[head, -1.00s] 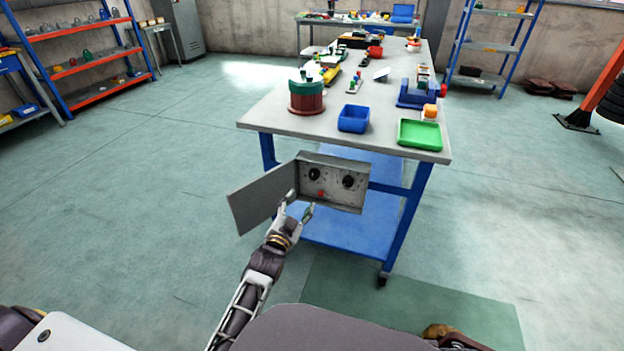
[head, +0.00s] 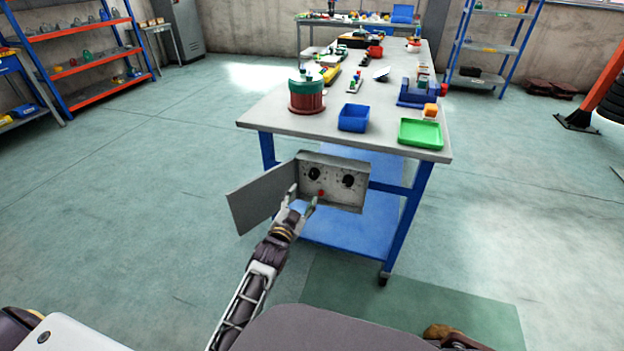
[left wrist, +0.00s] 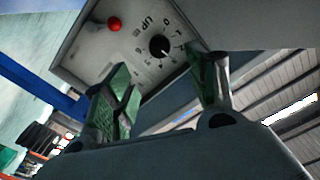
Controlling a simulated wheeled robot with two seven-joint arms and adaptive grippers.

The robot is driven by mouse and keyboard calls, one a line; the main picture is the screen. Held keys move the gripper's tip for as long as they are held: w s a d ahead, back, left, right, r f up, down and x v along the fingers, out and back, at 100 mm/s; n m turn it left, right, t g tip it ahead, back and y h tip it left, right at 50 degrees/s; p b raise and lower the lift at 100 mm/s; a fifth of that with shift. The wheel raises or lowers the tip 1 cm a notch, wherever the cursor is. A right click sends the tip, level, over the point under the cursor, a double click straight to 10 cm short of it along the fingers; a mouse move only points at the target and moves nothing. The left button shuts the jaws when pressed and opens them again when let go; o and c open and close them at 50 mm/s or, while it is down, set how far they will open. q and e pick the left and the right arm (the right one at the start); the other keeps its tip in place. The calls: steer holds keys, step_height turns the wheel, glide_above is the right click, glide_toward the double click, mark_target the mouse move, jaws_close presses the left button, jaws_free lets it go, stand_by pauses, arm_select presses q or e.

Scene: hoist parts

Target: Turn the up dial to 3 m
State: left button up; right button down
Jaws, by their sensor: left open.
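A grey control box (head: 345,199) with its door (head: 262,197) swung open to the left is at the near end of the workbench. Its face carries two black dials, left (head: 314,174) and right (head: 348,181), and a red button (head: 321,193) below and between them. In the left wrist view, tilted, the black up dial (left wrist: 158,46) sits beside the lettering "UP" and the red button (left wrist: 114,24); it appears to be the left one. Its exact setting is too small to read. My left gripper (head: 304,197) is open and empty just in front of the box's lower left. Its green-padded fingers (left wrist: 165,90) look apart from the dial.
The workbench (head: 270,118) above holds a blue bin (head: 353,118), a green tray (head: 420,133) and a round green-and-red part (head: 306,95). A blue lower shelf (head: 345,237) and bench legs are behind and below the box. The floor to the left is clear.

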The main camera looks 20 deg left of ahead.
mark_target(313, 176)
arm_select(q)
steer(key=w+b, duration=0.1)
steer(key=w, duration=0.5)
steer(key=shift+w+d+b, duration=0.1)
steer(key=shift+w+b, duration=0.15)
steer(key=shift+b, duration=0.1)
steer(key=shift+w+b, duration=0.35)
steer(key=shift+w, duration=0.95)
steer(key=shift+w+d+b, duration=0.1)
steer(key=shift+w+b, duration=0.2)
steer(key=shift+w, duration=0.75)
arm_select(e)
steer(key=shift+w+a+f+t+y, duration=0.15)
steer(key=shift+a+f+t+y, duration=0.1)
steer(key=shift+a+f, duration=0.2)
steer(key=shift+w+a+f+t+y, duration=0.15)
steer(key=shift+a+f+t+y, duration=0.1)
steer(key=shift+a+f, duration=0.2)
